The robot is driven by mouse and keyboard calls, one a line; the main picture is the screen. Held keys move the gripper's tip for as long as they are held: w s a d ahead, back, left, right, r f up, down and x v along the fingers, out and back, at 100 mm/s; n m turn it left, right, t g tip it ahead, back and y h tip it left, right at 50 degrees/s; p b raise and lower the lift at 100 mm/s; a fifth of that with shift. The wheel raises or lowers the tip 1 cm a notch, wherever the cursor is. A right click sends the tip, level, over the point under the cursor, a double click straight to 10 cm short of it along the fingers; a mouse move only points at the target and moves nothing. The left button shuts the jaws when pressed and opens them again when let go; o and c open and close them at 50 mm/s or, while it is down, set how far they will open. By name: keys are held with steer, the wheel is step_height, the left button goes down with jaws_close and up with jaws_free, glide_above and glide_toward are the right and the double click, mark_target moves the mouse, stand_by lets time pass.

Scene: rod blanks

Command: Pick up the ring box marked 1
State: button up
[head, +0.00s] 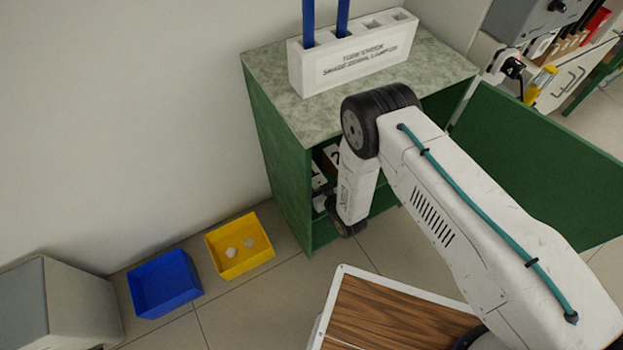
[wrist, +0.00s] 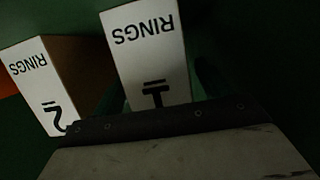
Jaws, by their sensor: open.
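The ring box marked 1 (wrist: 150,45) is a white-fronted box that shows upside down in the wrist view, near the top middle. The lower end of box 1 is hidden behind the gripper body. Contact cannot be told in the dark.
The green cabinet (head: 285,165) stands against the wall with its door (head: 540,160) open to the right. A white rod block (head: 350,62) with blue rods is on top. A yellow bin (head: 238,262) holding small pieces and a blue bin (head: 165,285) are on the floor at left.

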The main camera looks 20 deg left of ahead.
steer(key=shift+w+a+f, duration=0.2)
steer(key=shift+w+a, duration=0.2)
steer(key=shift+a, duration=0.1)
steer(key=c, duration=1.2)
steer(key=shift+w+r, duration=0.1)
steer(key=shift+r, duration=0.05)
